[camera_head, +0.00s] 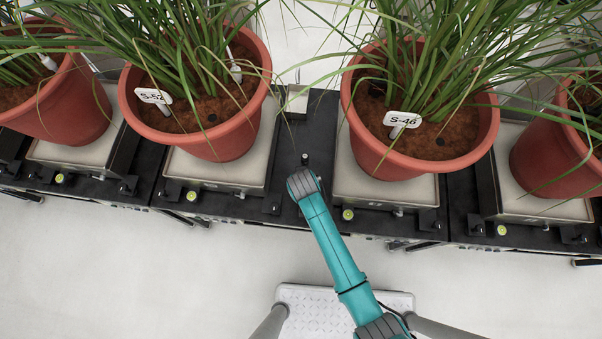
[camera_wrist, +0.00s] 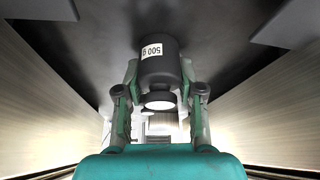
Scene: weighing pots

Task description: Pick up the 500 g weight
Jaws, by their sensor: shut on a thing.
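The 500 g weight (camera_wrist: 160,68) is a dark cylinder with a white label reading "500 g" and a narrower knob with a pale, bright end. In the wrist view it sits between the two fingers of my gripper (camera_wrist: 160,100), which is shut on it. A dark surface lies behind the weight; I cannot tell whether the weight touches it. In the head view my teal arm reaches in between the pots S-52 (camera_head: 227,140) and S-46 (camera_head: 388,158). The gripper and the weight are hidden there.
Potted grasses stand on pale weighing plates (camera_head: 215,169) along a black bench. More pots stand at the far left (camera_head: 70,107) and far right (camera_head: 550,150). Pale walls flank the gripper closely in the wrist view.

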